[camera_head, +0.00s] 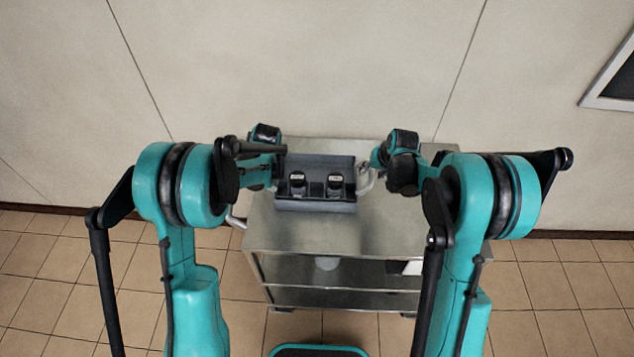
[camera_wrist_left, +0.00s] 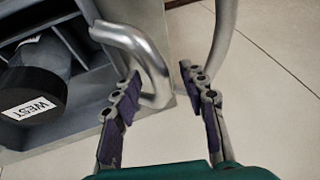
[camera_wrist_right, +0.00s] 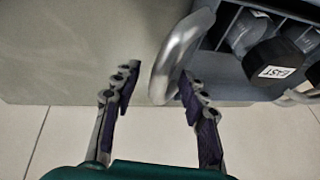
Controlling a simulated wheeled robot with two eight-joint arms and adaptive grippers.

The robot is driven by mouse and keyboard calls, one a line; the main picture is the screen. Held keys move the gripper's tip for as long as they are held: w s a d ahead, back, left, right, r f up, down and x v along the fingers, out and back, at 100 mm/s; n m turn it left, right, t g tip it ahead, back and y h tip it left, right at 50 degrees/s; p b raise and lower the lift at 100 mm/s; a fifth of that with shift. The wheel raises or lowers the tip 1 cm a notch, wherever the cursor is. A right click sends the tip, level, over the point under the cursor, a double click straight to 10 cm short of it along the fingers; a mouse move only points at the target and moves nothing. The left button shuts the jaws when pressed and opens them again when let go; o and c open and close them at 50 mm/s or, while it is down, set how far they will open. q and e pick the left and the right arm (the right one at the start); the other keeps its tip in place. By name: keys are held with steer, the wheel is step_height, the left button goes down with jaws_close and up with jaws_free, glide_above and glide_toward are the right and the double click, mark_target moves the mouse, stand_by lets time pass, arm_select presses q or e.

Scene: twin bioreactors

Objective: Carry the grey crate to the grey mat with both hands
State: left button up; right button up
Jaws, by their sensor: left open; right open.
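The grey crate (camera_head: 315,206) sits on top of a metal cart and holds two dark-capped bottles. A silver crate handle (camera_wrist_left: 152,62) shows in the left wrist view, between the spread fingers of my left gripper (camera_wrist_left: 160,82). Another silver handle (camera_wrist_right: 180,52) shows in the right wrist view, between the spread fingers of my right gripper (camera_wrist_right: 158,84). Both grippers are open, one at each end of the crate. In the head view my right gripper (camera_head: 370,176) is at the crate's right end; my left gripper is largely hidden by its arm. No grey mat is in view.
The metal cart (camera_head: 310,235) stands against a pale wall, with lower shelves and a rail at its left. One bottle (camera_wrist_left: 34,92) is labelled WEST, the other (camera_wrist_right: 272,65) EAST. Bare cart top lies in front of and right of the crate.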

arm_select(q)
steer(key=shift+w+a+f, duration=0.15)
steer(key=shift+w+f, duration=0.05)
steer(key=shift+f, duration=0.4)
arm_select(e)
steer(key=shift+w+a+f, duration=0.15)
steer(key=shift+w+f, duration=0.05)
steer(key=shift+f, duration=0.4)
arm_select(q)
jaws_close()
arm_select(e)
jaws_close()
arm_select(q)
steer(key=shift+r, duration=0.1)
arm_select(e)
steer(key=shift+r, duration=0.15)
